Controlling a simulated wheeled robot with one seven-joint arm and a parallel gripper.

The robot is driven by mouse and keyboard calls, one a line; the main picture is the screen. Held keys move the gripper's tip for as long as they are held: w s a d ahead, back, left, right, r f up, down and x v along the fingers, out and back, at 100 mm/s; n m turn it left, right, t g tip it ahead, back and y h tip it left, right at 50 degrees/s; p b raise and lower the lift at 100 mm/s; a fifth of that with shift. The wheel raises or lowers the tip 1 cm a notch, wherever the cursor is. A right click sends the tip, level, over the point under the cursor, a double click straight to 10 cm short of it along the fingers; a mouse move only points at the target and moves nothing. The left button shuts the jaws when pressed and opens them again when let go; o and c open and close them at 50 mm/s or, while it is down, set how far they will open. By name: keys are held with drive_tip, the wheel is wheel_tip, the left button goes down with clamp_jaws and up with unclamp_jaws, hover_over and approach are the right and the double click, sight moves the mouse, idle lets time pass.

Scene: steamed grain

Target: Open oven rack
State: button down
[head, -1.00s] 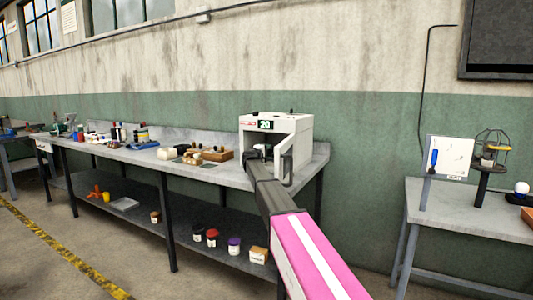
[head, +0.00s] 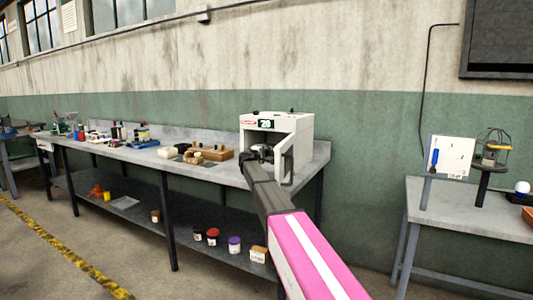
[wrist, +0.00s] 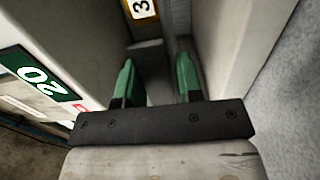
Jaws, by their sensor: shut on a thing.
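The oven (head: 290,123) is a white box with a dark "20" label, standing at the right end of the long bench. Its door (head: 286,166) stands open on the right side. My gripper (wrist: 155,80) is at the open front of the oven, reaching into the opening. In the wrist view its two green fingers are a little apart, shut on a grey piece (wrist: 150,56) that appears to be the rack. Most of the rack is hidden behind my arm and in the oven.
The long grey bench (head: 215,172) carries a wooden block set (head: 217,154) and several small items left of the oven. Jars (head: 212,236) stand on its lower shelf. A second table (head: 480,212) is at the right. The floor between them is free.

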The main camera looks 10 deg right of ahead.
drive_tip(key=v, duration=1.3)
drive_tip(key=shift+r, duration=0.35)
drive_tip(key=shift+a, duration=0.2)
drive_tip(key=c, duration=0.9)
unclamp_jaws()
drive_tip(key=shift+s, duration=0.1)
drive_tip(key=shift+f, duration=0.1)
drive_tip(key=v, duration=1)
drive_tip(key=shift+s+a, duration=0.2)
drive_tip(key=shift+s, duration=0.1)
